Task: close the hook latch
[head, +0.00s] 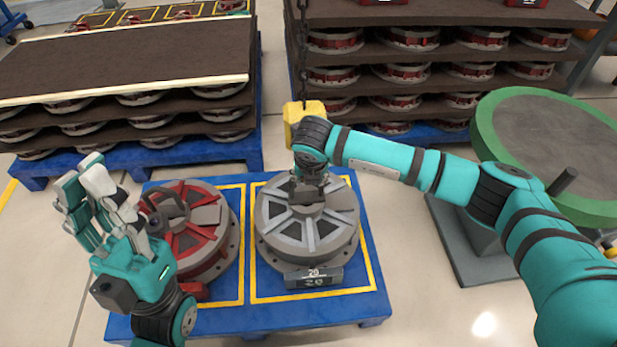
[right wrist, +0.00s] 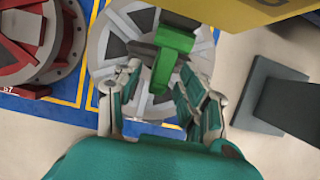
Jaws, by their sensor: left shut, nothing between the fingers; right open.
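A yellow hoist block (head: 305,115) hangs on a chain behind my right wrist; its underside fills the top right of the right wrist view (right wrist: 240,12). A green hook part (right wrist: 174,58) hangs below it, its end between the fingers of my right gripper (right wrist: 160,80). Those fingers are open on either side of it; I cannot tell whether they touch it. In the head view my right gripper (head: 307,192) is largely hidden by its own wrist, above the grey wheel. My left gripper (head: 82,178) is shut and empty, raised at the left, fingers pointing up.
A grey spoked wheel (head: 275,238) and a red one (head: 200,257) lie on a blue pallet (head: 262,318) with yellow outlines. Stacked wheel racks (head: 130,60) stand behind. A round green-rimmed table (head: 487,125) stands at the right. Floor at the front right is clear.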

